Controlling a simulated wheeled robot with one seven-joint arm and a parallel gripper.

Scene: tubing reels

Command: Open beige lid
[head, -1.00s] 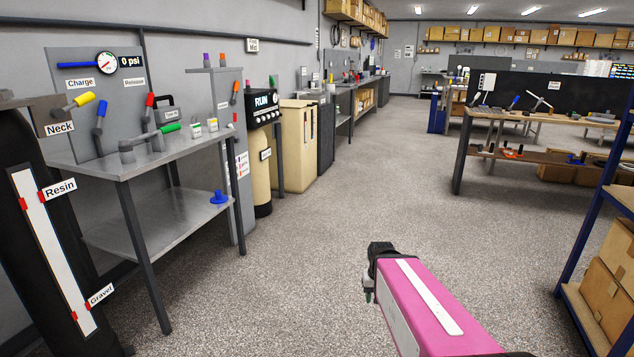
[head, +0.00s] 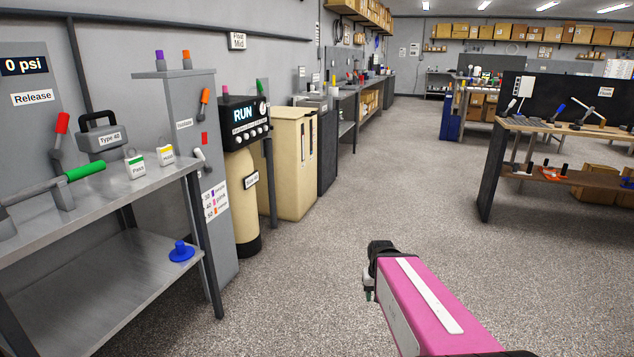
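A beige bin-like cabinet (head: 292,170) stands on the floor against the left wall, past the black-topped unit. Its beige lid (head: 294,113) lies flat on top and looks closed. Two dark upright strips show on its right face. My gripper (head: 372,285) is at the end of my pink arm in the lower middle, over bare floor and well short of the cabinet. The fingers are small and partly hidden by the dark wrist, so I cannot tell whether they are open or shut.
A metal workbench (head: 120,197) with levers and a lower shelf holding a blue knob (head: 181,251) is at left. A grey column (head: 191,120) and a beige tank (head: 242,195) marked RUN stand before the cabinet. Open floor (head: 390,180) runs down the middle. A wooden bench (head: 560,130) is at right.

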